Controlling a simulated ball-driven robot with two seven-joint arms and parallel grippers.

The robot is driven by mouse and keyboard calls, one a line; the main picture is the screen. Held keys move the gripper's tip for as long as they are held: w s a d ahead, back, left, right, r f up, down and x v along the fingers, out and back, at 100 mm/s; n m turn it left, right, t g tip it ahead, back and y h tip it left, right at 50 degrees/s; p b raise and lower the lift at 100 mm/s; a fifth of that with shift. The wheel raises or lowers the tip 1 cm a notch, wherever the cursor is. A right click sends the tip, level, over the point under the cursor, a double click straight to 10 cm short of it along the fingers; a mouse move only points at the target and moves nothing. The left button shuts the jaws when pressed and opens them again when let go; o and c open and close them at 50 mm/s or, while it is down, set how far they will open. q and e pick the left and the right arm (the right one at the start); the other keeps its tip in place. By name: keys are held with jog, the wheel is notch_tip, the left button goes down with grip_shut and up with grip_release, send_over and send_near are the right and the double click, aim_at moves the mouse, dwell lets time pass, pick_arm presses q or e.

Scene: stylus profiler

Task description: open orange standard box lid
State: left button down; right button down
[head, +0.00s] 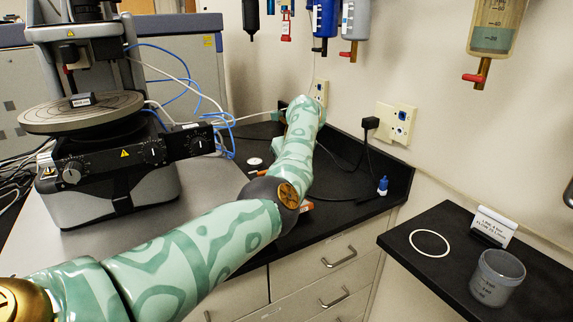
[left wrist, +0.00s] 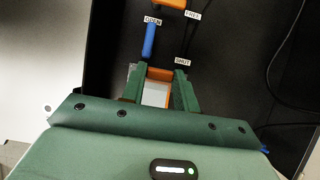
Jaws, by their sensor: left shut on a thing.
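My left gripper (left wrist: 160,76) is seen in the left wrist view with its two green fingers on either side of an orange piece with a pale panel. This piece looks like the orange standard box (left wrist: 158,92). The fingers are shut on it; I cannot tell whether they hold the lid or the body, or how far the lid is raised. In the head view my left arm reaches over the black counter to the back corner, and the grasp is not clearly visible there. My right gripper is in neither view.
A blue stick (left wrist: 149,41) and another orange piece (left wrist: 169,4) lie beyond the fingers, near small white labels. The stylus profiler (head: 110,150) stands left of my arm. Cables and a small blue bottle (head: 383,186) are on the counter. A side shelf (head: 450,262) holds a cup (head: 497,278).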

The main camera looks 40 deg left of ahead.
pick_arm(q)
jog(key=shift+f, duration=0.15)
dwell(0.3)
jog(key=c, duration=1)
grip_release()
jog(key=shift+c, duration=0.2)
jog(key=p+v, duration=0.4)
jog(key=v, duration=1.2)
jog(key=shift+p, duration=0.4)
